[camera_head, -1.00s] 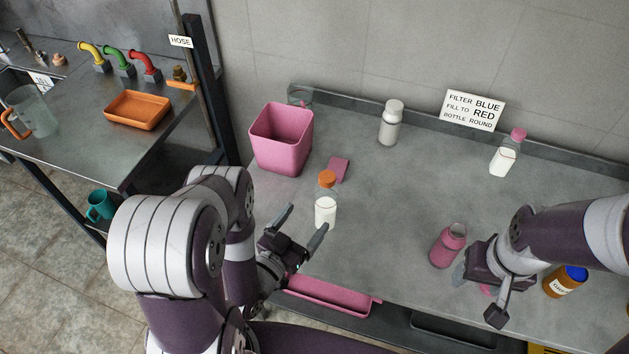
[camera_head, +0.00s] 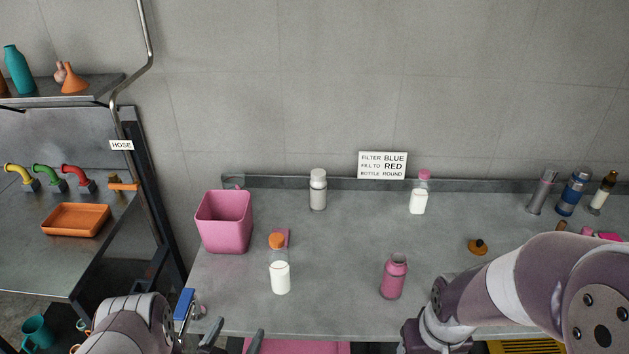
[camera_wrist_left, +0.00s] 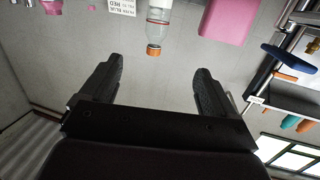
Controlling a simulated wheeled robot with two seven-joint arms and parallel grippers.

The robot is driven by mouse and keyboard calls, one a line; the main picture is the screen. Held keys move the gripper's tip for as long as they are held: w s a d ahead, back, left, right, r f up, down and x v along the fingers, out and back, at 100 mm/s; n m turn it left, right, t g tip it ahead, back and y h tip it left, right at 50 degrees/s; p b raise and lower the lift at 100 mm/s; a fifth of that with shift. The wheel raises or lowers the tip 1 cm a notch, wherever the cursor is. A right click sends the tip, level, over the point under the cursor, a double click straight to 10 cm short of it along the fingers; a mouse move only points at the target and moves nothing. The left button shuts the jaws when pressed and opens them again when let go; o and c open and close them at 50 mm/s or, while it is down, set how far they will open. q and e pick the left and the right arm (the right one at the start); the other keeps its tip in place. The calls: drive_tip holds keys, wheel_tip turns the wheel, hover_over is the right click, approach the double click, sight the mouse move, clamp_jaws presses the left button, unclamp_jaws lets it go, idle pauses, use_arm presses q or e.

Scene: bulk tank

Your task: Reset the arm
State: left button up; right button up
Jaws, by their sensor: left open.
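My left gripper (camera_head: 232,343) is at the bottom edge of the head view, in front of the table's near edge. In the left wrist view its two fingers (camera_wrist_left: 153,90) are spread apart with nothing between them. A bottle of white liquid with an orange cap (camera_head: 280,270) stands upright on the table beyond it; it also shows in the left wrist view (camera_wrist_left: 158,25), beyond the fingertips. My right arm comes in from the right; its gripper's fingers are out of view below the head view's bottom edge.
A pink bin (camera_head: 224,222), a white-grey bottle (camera_head: 318,190), a pink-capped bottle (camera_head: 419,195) and a pink bottle (camera_head: 393,277) stand on the grey table (camera_head: 340,250). A sign (camera_head: 383,165) is at the wall. Left is a bench with an orange tray (camera_head: 75,220).

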use_arm(q)
drive_tip(key=w+a+r+g+y, duration=0.3)
drive_tip(key=w+g+y, duration=0.1)
drive_tip(key=w+g, duration=0.25)
drive_tip(key=s+d+r+n+g, duration=0.1)
drive_tip(key=s+r+g, duration=0.3)
drive_tip(key=s, duration=0.4)
drive_tip(key=s+r+n+g, duration=0.2)
drive_tip(key=s+r+g, duration=0.2)
drive_tip(key=s, duration=0.4)
drive_tip(key=shift+d+r+g+y, duration=0.35)
drive_tip(key=shift+r+y, duration=0.05)
drive_tip(key=shift+r, duration=0.05)
drive_tip(key=shift+s, duration=0.2)
